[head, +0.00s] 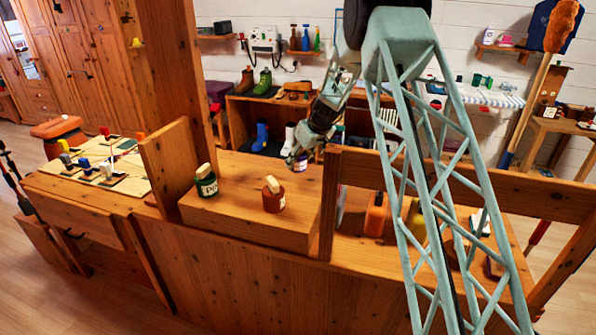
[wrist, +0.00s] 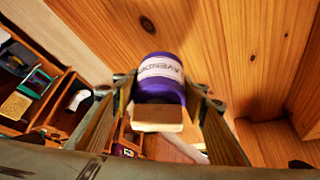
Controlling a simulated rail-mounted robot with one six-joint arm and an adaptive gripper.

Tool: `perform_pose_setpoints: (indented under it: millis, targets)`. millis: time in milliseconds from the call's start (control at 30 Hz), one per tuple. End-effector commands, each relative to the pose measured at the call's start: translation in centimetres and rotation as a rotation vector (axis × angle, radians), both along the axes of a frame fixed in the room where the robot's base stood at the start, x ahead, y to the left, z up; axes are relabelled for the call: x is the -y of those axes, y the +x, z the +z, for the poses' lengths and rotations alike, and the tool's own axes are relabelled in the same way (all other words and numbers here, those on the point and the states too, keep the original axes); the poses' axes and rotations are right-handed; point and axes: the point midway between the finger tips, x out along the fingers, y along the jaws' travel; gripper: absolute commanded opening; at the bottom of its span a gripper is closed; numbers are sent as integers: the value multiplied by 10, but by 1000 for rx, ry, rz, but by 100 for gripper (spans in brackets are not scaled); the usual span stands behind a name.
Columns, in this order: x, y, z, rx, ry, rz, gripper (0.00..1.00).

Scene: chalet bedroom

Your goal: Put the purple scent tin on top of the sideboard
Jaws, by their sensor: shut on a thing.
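The purple scent tin (wrist: 161,75) has a white label with partly readable lettering and a pale wooden stopper (wrist: 158,118). My gripper (wrist: 160,95) is shut on it, one finger on each side. In the head view my gripper (head: 297,158) is over the far right part of the wooden top (head: 235,215), which looks like the sideboard. I cannot tell whether the tin touches the wood. A green tin (head: 206,184) and a red tin (head: 273,199), both with pale stoppers, stand on this top.
An upright wooden panel (head: 170,165) bounds the top on the left and a wooden rail frame (head: 440,185) on the right. An orange bottle (head: 376,215) stands beyond the rail. Shelves with boots (head: 262,135) are behind. Bare wood lies between and around the tins.

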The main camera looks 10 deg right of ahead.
Motion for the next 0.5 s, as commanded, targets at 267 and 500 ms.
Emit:
perform_pose_setpoints:
  millis: [267,500]
  targets:
    - [0,0,-32,-2,1,0,24]
    - [0,0,-41,1,1,-1,24]
